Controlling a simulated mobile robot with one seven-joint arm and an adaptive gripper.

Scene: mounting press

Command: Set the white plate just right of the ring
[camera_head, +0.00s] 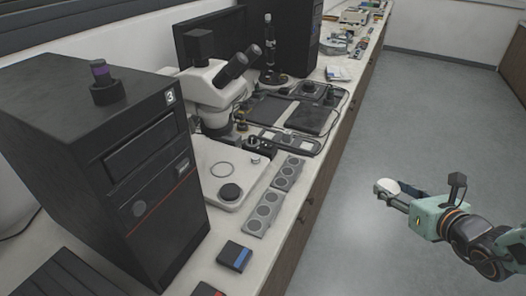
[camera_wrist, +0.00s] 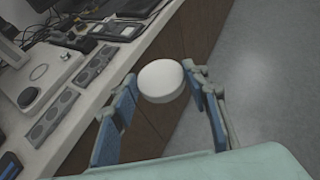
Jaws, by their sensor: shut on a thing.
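The white plate (camera_wrist: 161,80) is a small round disc held between the two fingers of my gripper (camera_wrist: 159,88) in the wrist view. In the head view my gripper (camera_head: 390,190) is out over the floor, right of the bench, and the white plate (camera_head: 388,186) shows pale at its fingertips. The ring (camera_head: 222,170) is a thin dark circle lying on the white microscope base (camera_head: 216,190); it also shows in the wrist view (camera_wrist: 39,72). The base surface just right of the ring has a small metal knob (camera_head: 255,159) near it.
A black round disc (camera_head: 230,192) sits on the base below the ring. Grey strips with round wells (camera_head: 263,213) lie along the bench's front edge. The microscope (camera_head: 215,85) rises behind, and a black computer tower (camera_head: 110,160) stands at left.

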